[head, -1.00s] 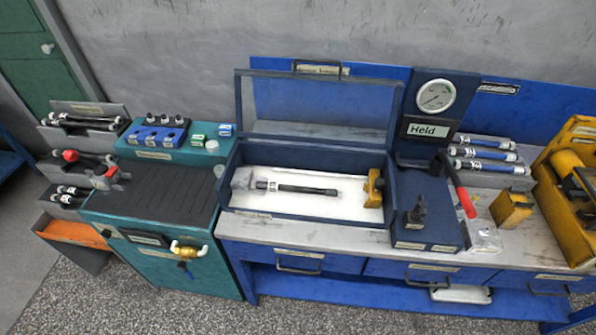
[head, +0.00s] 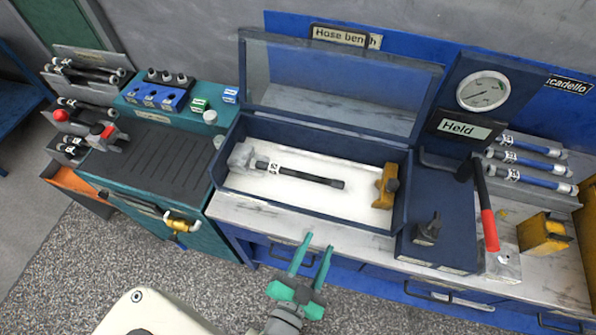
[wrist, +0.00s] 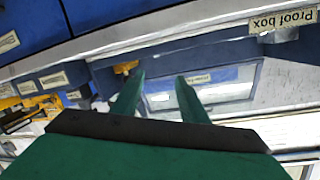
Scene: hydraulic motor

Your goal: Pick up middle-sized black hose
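Black hoses with metal ends lie in a stepped grey rack at the far left of the head view. The top tier holds the longest-looking hoses (head: 85,71), the middle tier holds others (head: 88,105), partly hidden by a red-and-grey tool, and the bottom tier holds short ones (head: 72,148). Another black hose (head: 305,174) with a white tag lies inside the open blue proof box (head: 300,221). My gripper (head: 319,242) is in front of the bench, well right of the rack. Its green fingers are apart and empty, as the wrist view (wrist: 160,76) also shows.
A teal cabinet (head: 140,165) stands between rack and bench, with a brass valve (head: 180,222) on its front. A gauge stand (head: 483,91) and red-handled lever (head: 489,230) are right of the box. Blue hoses (head: 530,160) lie further right. The floor in front is clear.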

